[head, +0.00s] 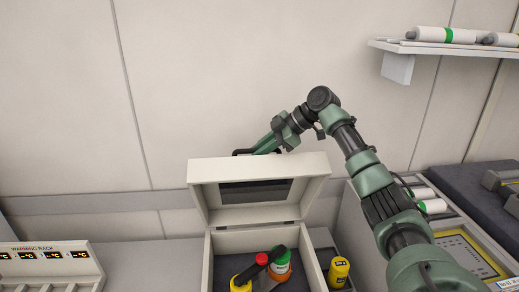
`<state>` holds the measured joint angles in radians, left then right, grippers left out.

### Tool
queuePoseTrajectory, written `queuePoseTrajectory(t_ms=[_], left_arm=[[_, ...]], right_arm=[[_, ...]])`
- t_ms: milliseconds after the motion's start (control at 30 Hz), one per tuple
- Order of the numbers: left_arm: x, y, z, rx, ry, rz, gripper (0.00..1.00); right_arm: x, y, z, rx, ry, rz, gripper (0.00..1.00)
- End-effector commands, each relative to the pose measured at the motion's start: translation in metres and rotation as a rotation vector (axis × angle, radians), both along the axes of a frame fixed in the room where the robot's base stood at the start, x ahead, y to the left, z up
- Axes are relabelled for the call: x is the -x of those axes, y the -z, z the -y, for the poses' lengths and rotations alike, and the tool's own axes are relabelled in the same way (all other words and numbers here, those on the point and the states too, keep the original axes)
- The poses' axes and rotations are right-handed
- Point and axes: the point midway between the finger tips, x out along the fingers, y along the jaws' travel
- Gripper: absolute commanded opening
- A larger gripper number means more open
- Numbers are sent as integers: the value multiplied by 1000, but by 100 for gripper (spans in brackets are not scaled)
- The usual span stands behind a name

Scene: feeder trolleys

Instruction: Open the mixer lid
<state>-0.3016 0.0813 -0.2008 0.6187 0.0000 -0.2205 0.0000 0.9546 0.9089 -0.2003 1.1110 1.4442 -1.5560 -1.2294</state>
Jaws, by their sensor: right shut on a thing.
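The mixer is a cream box (216,243) at the bottom centre, with its lid (203,173) raised on the rear hinge. The lid stands up, and its inner side with a dark recessed panel faces me. My right gripper (258,150) reaches over from the right to the lid's top edge. It is shut on the dark lid handle (240,152), which is mostly hidden behind the lid and the fingers. My left gripper is not in view.
Yellow, red-topped and green-topped containers (281,262) show in the open box. A yellow jar (338,272) stands to its right. A warming rack (48,264) is at the lower left. A shelf (440,47) with white cylinders hangs at the upper right. The counter between rack and box is clear.

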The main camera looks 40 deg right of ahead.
Motion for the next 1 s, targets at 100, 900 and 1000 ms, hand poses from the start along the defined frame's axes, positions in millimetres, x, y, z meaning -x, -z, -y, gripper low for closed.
queuePoseTrajectory(t_ms=[100,900,1000], left_arm=[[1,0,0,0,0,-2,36],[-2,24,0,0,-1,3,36],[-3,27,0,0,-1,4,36]], right_arm=[[1,5,-1,3,-2,-10,0],[27,-30,26,1,0,-2,36],[34,-40,33,1,0,-2,36]])
